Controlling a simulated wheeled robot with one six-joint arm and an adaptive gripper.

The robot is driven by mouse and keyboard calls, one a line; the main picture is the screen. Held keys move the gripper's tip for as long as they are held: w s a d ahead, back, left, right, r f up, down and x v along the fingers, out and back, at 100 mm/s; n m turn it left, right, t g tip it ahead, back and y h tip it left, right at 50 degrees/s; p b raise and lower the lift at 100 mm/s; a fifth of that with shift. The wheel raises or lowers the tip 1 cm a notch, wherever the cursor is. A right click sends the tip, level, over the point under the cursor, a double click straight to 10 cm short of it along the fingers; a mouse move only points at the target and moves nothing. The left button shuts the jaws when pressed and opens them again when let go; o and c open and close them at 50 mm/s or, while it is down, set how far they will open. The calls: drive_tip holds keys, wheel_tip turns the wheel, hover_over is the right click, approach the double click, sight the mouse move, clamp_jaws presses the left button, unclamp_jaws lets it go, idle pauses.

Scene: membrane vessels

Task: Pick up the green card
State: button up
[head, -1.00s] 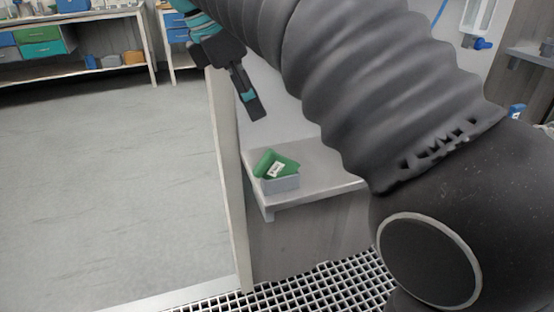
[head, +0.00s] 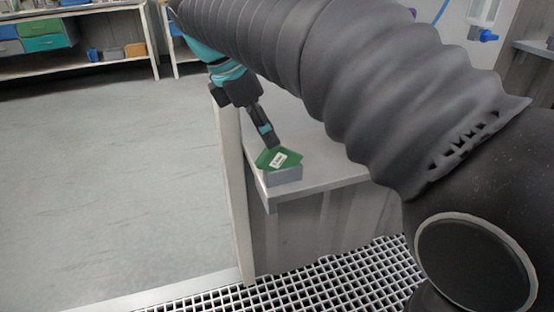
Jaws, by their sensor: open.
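The green card (head: 284,163) carries a white label and sits tilted in a small grey box (head: 285,176) on the corner of a light bench (head: 322,168). My gripper (head: 272,143) points down with its fingertips right at the card's upper edge. It is open. From this view I cannot tell whether the fingers touch the card or stand just behind or above it. The part of the card behind the fingertips is hidden.
A white panel edge (head: 233,190) rises along the bench's left side. A metal grating (head: 330,278) lies in front. The floor (head: 110,180) to the left is clear. Shelving with drawers (head: 45,36) stands at the far left.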

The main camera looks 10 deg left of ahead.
sight(280, 157)
drive_tip(key=x, duration=0.4)
drive_tip(key=shift+w+f+b, duration=0.2)
drive_tip(key=shift+b, duration=0.1)
clamp_jaws()
